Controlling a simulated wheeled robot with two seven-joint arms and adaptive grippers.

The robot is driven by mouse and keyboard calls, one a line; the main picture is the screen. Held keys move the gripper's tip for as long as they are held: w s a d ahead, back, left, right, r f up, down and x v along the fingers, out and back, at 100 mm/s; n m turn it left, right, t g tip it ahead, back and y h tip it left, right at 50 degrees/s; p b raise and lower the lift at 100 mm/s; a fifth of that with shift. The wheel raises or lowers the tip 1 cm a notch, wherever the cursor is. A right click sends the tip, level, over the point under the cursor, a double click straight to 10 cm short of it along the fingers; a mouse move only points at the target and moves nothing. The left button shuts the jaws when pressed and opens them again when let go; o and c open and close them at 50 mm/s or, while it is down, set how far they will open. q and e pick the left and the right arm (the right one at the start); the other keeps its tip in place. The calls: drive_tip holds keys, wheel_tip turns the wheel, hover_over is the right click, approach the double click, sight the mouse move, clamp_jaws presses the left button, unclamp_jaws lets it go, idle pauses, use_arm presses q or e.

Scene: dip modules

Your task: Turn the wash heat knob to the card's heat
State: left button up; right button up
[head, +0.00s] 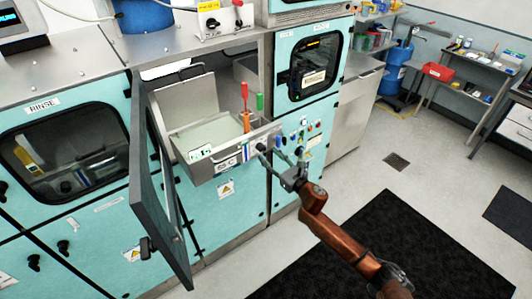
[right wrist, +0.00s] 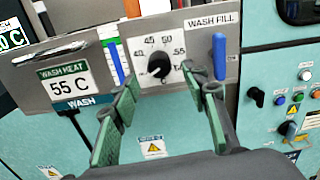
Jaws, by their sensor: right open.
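The wash heat knob (right wrist: 158,66) is black, on a white dial marked 40, 45, 50 and 55. I cannot clearly read where it points. The card (right wrist: 68,85) on the steel panel left of it reads WASH HEAT 55 C; it shows small in the head view (head: 226,167). My right gripper (right wrist: 160,78) is open, its green-padded fingers spread either side of the knob with gaps. My left gripper is out of view.
Blue levers (right wrist: 117,62) (right wrist: 220,57) flank the dial. The steel wash basin (head: 205,133) is behind the panel, with a red-handled tool (head: 245,96) and a green one (head: 260,101). An open door (head: 160,190) stands on the left. More switches (right wrist: 281,99) are on the right.

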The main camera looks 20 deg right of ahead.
sight(264, 151)
drive_tip(key=shift+x, duration=1.55)
drive_tip(key=shift+c, duration=0.2)
clamp_jaws()
